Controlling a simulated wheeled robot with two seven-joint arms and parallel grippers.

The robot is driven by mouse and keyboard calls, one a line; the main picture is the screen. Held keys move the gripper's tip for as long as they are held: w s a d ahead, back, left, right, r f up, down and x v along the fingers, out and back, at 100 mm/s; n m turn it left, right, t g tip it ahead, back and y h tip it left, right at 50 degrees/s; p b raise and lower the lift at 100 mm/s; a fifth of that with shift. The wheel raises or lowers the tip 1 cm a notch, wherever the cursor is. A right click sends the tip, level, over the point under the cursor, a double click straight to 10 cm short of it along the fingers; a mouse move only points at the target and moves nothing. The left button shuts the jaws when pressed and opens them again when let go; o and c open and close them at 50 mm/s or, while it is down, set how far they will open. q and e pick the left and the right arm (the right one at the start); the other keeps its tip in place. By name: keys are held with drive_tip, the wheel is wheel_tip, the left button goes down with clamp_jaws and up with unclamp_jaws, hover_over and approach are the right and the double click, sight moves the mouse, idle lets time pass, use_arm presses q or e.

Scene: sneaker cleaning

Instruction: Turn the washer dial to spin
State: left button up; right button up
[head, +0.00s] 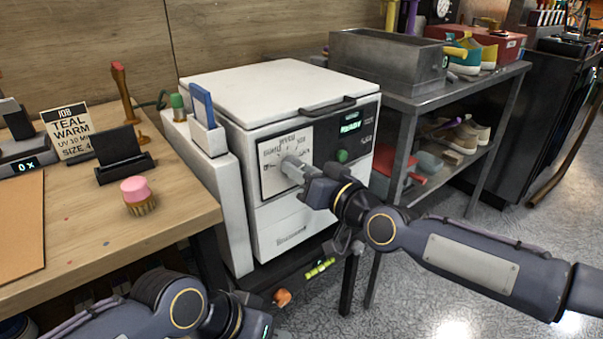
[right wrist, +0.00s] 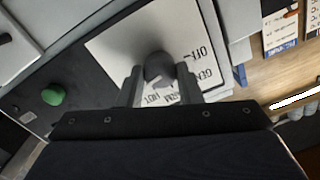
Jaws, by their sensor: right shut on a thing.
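The washer (head: 275,88) is a white box with a closed lid and a dark panel whose display (head: 350,127) reads "READY". Its grey dial (head: 293,163) sits on a white label plate (head: 270,181) on the front. My right gripper (head: 305,177) is at the dial. In the right wrist view, the dial (right wrist: 158,68) is between the fingers of my right gripper (right wrist: 159,80), shut on it. Some plate lettering shows there, partly hidden by the fingers; the pointer's setting cannot be read. My left arm shows at the bottom of the head view, its gripper out of frame.
A green button (head: 342,156) is right of the dial. A wooden bench (head: 85,235) with a pink-topped brush (head: 137,190) and job sign (head: 68,132) stands left. A metal shelf (head: 410,100) with a grey bin (head: 385,62) stands right. Floor at right is clear.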

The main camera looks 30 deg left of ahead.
drive_tip(key=shift+f+m, duration=0.1)
drive_tip(key=shift+m, duration=0.2)
idle(0.4)
drive_tip(key=o, duration=1)
drive_tip(key=v, duration=0.7)
drive_tip(key=shift+s+d+p, duration=0.15)
drive_tip(key=shift+d+p, duration=0.2)
